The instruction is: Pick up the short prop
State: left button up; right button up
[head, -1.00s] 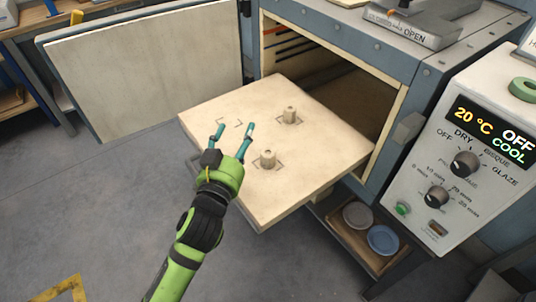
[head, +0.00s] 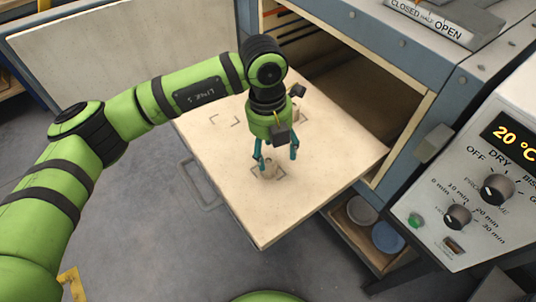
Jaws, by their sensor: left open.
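Two small pale props stand on the extended cream shelf (head: 225,165) of the dryer. The front prop (head: 268,171) shows just below and between my left gripper's fingers. The back prop (head: 301,114) is mostly hidden behind my left gripper's body. I cannot tell from their visible parts which one is shorter. My left gripper (head: 276,163) is open and points down over the front prop, with one teal finger to each side. I cannot tell whether the fingers touch it. My right gripper is not in view.
The dryer's open door (head: 120,50) stands at the upper left. The chamber opening (head: 345,100) is behind the shelf. A control panel (head: 475,190) with knobs is at right. A lower tray (head: 352,240) holds two round plates. The shelf's left part is clear.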

aim_at(268, 160)
pick_arm(q)
jog(key=shift+w+a+r+t+y, duration=0.1)
jog(key=shift+w+a+t+y, duration=0.25)
jog(key=shift+w+a, duration=0.4)
jog(key=shift+s+a+f, duration=0.1)
jog(key=shift+a+f, duration=0.15)
jog(key=f+p, duration=0.1)
jog(key=f, duration=0.2)
jog(key=f+p, duration=0.1)
jog(key=f, duration=0.1)
jog(key=shift+s+d+f+p, duration=0.2)
jog(key=shift+s+d+p, duration=0.1)
jog(key=shift+d+p, duration=0.1)
jog(key=shift+f, duration=0.4)
jog(key=shift+c, duration=0.4)
jog(key=c, duration=1.2)
